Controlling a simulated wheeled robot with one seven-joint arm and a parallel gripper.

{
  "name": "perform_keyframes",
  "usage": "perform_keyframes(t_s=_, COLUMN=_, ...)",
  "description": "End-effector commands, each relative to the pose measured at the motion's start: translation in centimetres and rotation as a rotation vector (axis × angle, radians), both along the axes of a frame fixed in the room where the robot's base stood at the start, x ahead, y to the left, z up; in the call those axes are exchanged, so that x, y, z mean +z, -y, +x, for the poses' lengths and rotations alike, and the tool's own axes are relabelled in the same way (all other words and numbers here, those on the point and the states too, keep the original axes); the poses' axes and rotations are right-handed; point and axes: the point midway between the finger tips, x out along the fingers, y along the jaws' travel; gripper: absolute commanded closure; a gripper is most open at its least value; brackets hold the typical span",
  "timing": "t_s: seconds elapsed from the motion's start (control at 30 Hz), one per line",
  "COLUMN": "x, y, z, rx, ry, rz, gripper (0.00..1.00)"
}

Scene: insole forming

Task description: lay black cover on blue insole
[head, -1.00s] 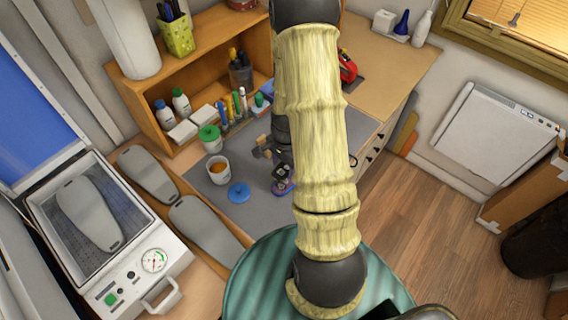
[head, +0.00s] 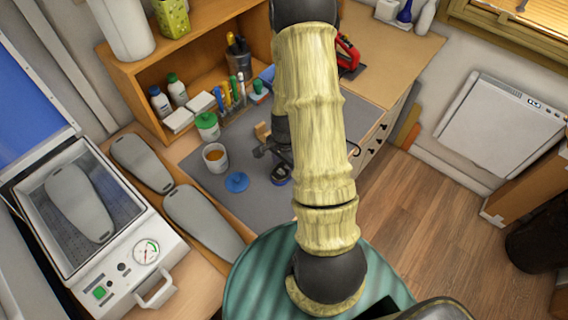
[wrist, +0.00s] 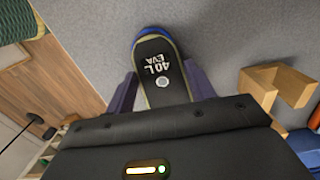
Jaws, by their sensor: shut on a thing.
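The black cover (wrist: 160,66), marked "40 L EVA", has a pale yellowish edge and shows between my gripper's purple fingers (wrist: 163,88) in the wrist view. My gripper is shut on the cover's sides. The blue insole (wrist: 151,31) shows as a blue rim around the cover's far end. The cover looks lined up over it, but I cannot tell whether the two touch all along. The near end is hidden by my gripper's body. In the head view, my gripper (head: 280,165) is low over the grey mat, partly behind my arm, with a bit of blue below it.
A wooden block stand (wrist: 268,85) is right of my gripper in the wrist view. On the grey mat (head: 258,208) are a blue lid (head: 237,182) and a cup (head: 215,157). The press (head: 100,235) and grey insole shapes (head: 200,222) are at left.

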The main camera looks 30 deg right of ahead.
Motion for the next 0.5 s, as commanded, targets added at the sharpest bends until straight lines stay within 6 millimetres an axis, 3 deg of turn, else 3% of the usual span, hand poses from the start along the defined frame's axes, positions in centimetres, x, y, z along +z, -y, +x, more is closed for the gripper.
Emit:
perform_keyframes(t_s=0.47, x=0.03, y=-0.01, z=-0.01, rx=0.0, ry=0.0, rz=0.0, gripper=0.64)
perform_keyframes(t_s=0.5, x=0.03, y=-0.01, z=-0.01, rx=0.0, ry=0.0, rz=0.0, gripper=0.44)
